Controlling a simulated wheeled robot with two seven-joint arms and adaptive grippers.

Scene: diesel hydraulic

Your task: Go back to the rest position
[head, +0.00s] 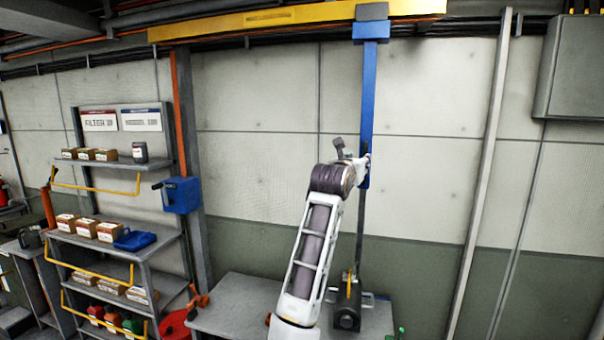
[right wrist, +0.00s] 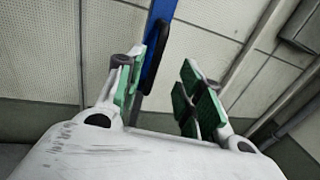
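My right arm reaches up through the middle of the head view, and its gripper (head: 352,157) is raised beside a blue vertical beam (head: 368,95). The right wrist view shows this gripper (right wrist: 163,64) open, its green-padded fingers well apart with nothing held between them. The blue beam (right wrist: 157,45) with a dark handle (right wrist: 153,56) on it lies beyond the fingers, seen partly through the gap and partly behind the left finger. I cannot tell how far the fingers are from the handle. My left gripper is in neither view.
A yellow overhead rail (head: 290,18) carries the blue beam. A grey bench (head: 235,300) stands below, with a dark device (head: 347,318) on it. A shelf rack (head: 150,248) with boxes is at left. A grey post (head: 485,170) stands at right.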

